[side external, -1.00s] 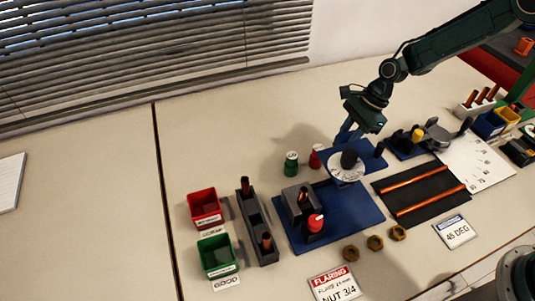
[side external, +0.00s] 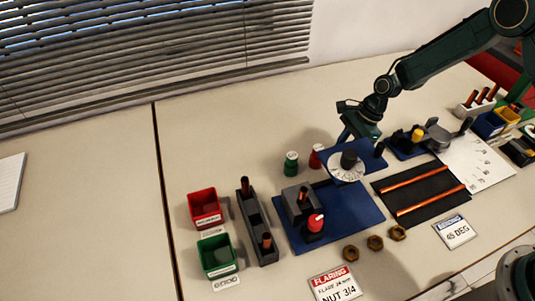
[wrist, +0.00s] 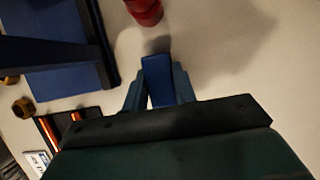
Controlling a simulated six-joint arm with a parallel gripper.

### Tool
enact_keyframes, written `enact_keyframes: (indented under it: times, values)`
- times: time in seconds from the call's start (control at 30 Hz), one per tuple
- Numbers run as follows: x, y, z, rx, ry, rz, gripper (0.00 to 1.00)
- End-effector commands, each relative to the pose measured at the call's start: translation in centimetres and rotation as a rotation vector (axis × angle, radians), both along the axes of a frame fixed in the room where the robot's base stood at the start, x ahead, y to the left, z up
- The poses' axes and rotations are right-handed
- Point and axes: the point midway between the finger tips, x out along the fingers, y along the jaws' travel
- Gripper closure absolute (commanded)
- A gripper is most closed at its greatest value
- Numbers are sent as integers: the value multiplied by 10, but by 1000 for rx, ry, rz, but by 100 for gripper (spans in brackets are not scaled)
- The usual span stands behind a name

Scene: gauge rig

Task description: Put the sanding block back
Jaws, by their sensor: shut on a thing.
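My gripper (wrist: 158,92) is shut on a blue block, which I take to be the sanding block (wrist: 157,78); it sticks out between the two fingers in the wrist view. In the side view my gripper (side external: 346,138) is behind the round white dial and close to the blue plate under it. There the block is hard to tell apart from the fingers and the plate. I cannot tell whether the block touches the table.
A red bottle (side external: 316,156) and a green bottle (side external: 291,163) stand left of my gripper. The white dial (side external: 347,172) with its black knob is in front. A black mat (side external: 420,208) with copper rods lies to the right.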

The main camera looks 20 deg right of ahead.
Motion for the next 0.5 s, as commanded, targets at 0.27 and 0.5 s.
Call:
enact_keyframes:
  times: [0.27,0.5]
  values:
    - [0,0,-2,0,0,0,51]
    - [0,0,-1,0,0,0,51]
